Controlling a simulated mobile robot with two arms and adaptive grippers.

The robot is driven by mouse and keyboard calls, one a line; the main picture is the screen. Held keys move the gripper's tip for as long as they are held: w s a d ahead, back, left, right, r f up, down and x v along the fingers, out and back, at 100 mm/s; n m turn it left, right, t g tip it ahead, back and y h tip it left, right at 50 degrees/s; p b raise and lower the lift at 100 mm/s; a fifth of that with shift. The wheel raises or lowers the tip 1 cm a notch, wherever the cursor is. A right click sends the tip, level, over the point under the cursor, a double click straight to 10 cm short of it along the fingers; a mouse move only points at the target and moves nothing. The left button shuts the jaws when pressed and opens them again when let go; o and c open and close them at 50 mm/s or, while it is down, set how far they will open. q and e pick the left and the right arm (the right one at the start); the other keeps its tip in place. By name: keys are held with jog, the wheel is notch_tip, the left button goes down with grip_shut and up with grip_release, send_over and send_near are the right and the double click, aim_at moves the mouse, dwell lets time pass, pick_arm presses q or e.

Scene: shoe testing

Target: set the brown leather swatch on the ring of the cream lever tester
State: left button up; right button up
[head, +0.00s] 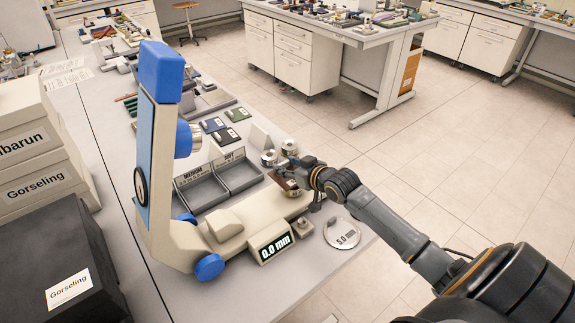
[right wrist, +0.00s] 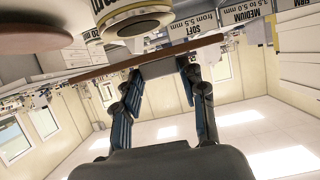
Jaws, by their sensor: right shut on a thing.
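The cream lever tester (head: 247,221) stands on the bench, with a blue-topped column at its left and a display reading 0.0 mm. The brown leather swatch (head: 285,184) is over the right end of the tester's cream bed. My right gripper (head: 297,180) is shut on its edge. In the right wrist view the swatch (right wrist: 105,73) shows edge-on, as a thin brown strip between the fingertips (right wrist: 167,68). The tester's ring is not distinguishable; the swatch and gripper cover that area. I cannot tell whether the swatch touches the tester. My left gripper is not in view.
Two metal cylinders (head: 268,158) (head: 289,147) stand just behind the swatch. Grey bins marked MEDIUM (head: 203,192) and SOFT (head: 239,174) lie behind the tester bed. A round disc marked 5.0 (head: 342,234) lies near the bench's right edge. Boxes (head: 42,165) fill the left.

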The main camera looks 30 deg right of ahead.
jog(key=shift+p, duration=0.5)
dwell(0.8)
jog(key=shift+f+b, duration=0.65)
jog(key=shift+f, duration=0.4)
jog(key=o, duration=1)
jog(key=v, duration=1.2)
jog(key=shift+f, duration=0.1)
